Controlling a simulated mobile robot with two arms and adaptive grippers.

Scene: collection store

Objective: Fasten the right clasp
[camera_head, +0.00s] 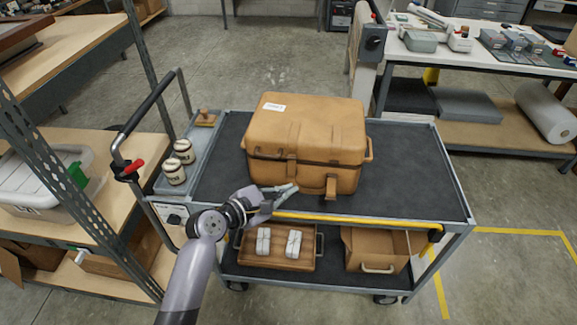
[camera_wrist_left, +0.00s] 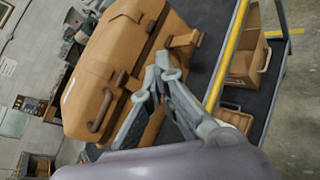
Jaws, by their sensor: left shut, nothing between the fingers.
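A tan case (camera_head: 300,125) with a white label sits on the cart's dark top, its lid down. The left clasp (camera_head: 291,165) lies flat against the front, across the dark seam. The right clasp (camera_head: 331,187) hangs at the front right; in the left wrist view this clasp (camera_wrist_left: 184,40) stands out from the case's face. My left gripper (camera_head: 287,189) is shut and empty in front of the case, below the left clasp and left of the right clasp. Its fingers also show in the left wrist view (camera_wrist_left: 160,75), hiding part of the case front. My right gripper is out of view.
The cart top (camera_head: 410,170) is clear right of the case. Two jars (camera_head: 178,162) stand in the side tray at left. The lower shelf holds a wooden tray (camera_head: 275,260) and a brown open box (camera_head: 378,250). A metal rack (camera_head: 90,190) stands close at left.

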